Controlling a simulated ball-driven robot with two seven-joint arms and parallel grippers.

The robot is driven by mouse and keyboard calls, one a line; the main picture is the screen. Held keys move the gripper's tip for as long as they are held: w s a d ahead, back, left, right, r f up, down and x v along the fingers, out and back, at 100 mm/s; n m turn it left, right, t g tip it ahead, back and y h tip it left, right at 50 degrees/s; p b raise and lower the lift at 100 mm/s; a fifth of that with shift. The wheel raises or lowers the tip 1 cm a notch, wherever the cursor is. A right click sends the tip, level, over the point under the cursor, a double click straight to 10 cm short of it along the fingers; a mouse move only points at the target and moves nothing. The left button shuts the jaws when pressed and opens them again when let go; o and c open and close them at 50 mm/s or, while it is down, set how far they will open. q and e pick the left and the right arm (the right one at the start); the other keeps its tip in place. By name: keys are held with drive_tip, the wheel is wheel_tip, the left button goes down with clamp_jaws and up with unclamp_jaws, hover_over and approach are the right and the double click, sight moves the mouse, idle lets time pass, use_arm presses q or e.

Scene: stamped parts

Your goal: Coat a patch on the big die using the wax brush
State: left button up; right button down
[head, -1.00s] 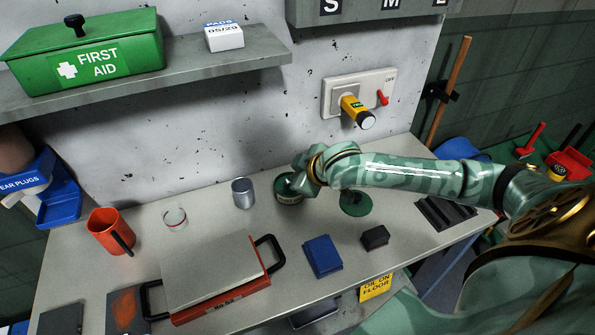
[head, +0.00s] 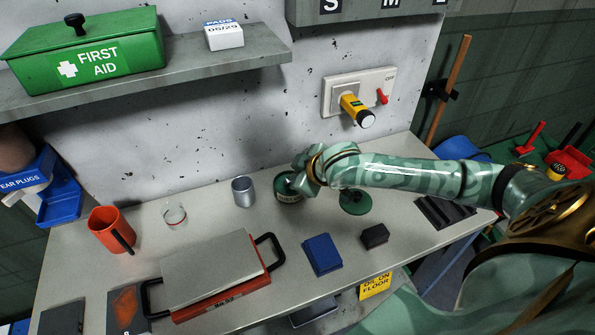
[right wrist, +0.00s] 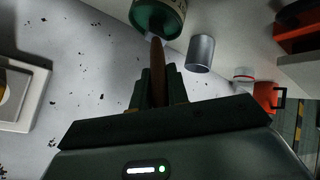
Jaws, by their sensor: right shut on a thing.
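My right gripper (head: 298,185) is over the green tin (head: 290,197) near the wall. In the right wrist view its fingers (right wrist: 159,88) are shut on the brown handle of the wax brush (right wrist: 157,62). The handle reaches to the mouth of the green tin (right wrist: 160,16); the bristles are hidden, so I cannot tell how deep they sit. The big die appears to be the wide grey block (head: 210,268) with a red lower edge and black handles at front left. My right gripper is well behind and right of it. My left gripper is out of view.
A green lid (head: 356,202) lies right of the tin, a metal cup (head: 243,192) left of it. A blue block (head: 322,254), a dark block (head: 375,236), a glass jar (head: 174,215) and an orange mug (head: 111,230) stand around. A plate with an orange patch (head: 126,302) lies front left.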

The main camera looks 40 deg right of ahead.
drive_tip(key=shift+f+p, duration=0.15)
drive_tip(key=shift+p, duration=0.25)
idle(1.3)
wheel_tip(320, 180, up, 2)
drive_tip(key=shift+p, duration=1.25)
wheel_tip(320, 180, up, 5)
drive_tip(key=p, duration=0.7)
